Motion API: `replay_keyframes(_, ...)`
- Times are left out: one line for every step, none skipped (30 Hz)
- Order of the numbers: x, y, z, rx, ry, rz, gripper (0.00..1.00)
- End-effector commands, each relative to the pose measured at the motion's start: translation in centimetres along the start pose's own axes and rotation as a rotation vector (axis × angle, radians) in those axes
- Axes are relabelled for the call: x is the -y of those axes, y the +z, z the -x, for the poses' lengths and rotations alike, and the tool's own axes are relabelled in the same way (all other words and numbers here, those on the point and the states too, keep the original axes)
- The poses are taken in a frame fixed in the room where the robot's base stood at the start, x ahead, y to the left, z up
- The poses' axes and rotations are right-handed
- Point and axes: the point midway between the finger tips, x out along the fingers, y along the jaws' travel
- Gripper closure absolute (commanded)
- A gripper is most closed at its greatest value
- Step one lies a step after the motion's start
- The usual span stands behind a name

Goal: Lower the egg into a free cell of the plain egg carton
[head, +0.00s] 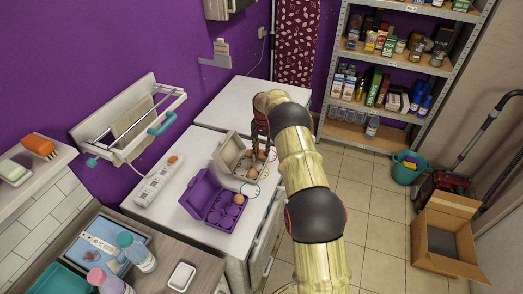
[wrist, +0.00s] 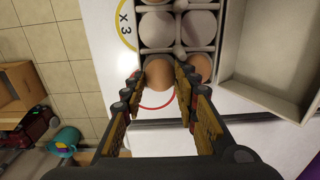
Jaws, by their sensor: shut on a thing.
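My gripper (wrist: 160,88) is shut on a brown egg (wrist: 160,72), held between its fingertips at the near left corner of the plain grey egg carton (wrist: 222,22). I cannot tell whether this egg touches the cell floor. Another brown egg (wrist: 200,68) sits in the cell to its right, and part of a brown egg (wrist: 155,2) shows at the top edge. The pale round cells (wrist: 158,28) between them look empty. In the head view the open plain carton (head: 231,156) stands under my gripper (head: 261,146), partly hidden by my arm.
An open purple carton (head: 208,207) with a brown egg (head: 239,199) stands beside the plain one on the white top. A power strip (head: 159,180) lies to the left. The plain carton's raised lid (wrist: 275,60) is right of the cells in the wrist view.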

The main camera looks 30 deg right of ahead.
Motion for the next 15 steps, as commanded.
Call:
replay_keyframes(0.0, -0.01, -0.1, 0.0, 0.0, 0.0, 0.95)
replay_keyframes(0.0, -0.01, -0.14, 0.0, 0.0, 0.0, 0.95)
replay_keyframes(0.0, -0.01, -0.19, 0.0, 0.0, 0.0, 0.95)
replay_keyframes(0.0, -0.01, -0.23, 0.0, 0.0, 0.0, 0.95)
replay_keyframes(0.0, -0.01, -0.27, 0.0, 0.0, 0.0, 0.95)
replay_keyframes(-0.01, -0.01, -0.32, 0.0, 0.0, 0.0, 0.95)
replay_keyframes(0.0, -0.01, -0.36, 0.0, 0.0, 0.0, 0.95)
replay_keyframes(-0.01, -0.01, -0.4, 0.0, 0.0, 0.0, 0.95)
replay_keyframes(0.0, -0.01, -0.45, 0.0, 0.0, 0.0, 0.95)
replay_keyframes(0.0, -0.01, -0.49, 0.0, 0.0, 0.0, 0.95)
replay_keyframes(-0.01, -0.01, -0.54, 0.0, 0.0, 0.0, 0.95)
replay_keyframes(-0.01, -0.01, -0.59, 0.0, 0.0, 0.0, 0.95)
replay_keyframes(-0.01, -0.01, -0.63, 0.0, 0.0, 0.0, 0.95)
replay_keyframes(-0.01, -0.01, -0.67, 0.0, 0.0, 0.0, 0.95)
replay_keyframes(-0.01, -0.01, -0.72, 0.0, 0.0, 0.0, 0.95)
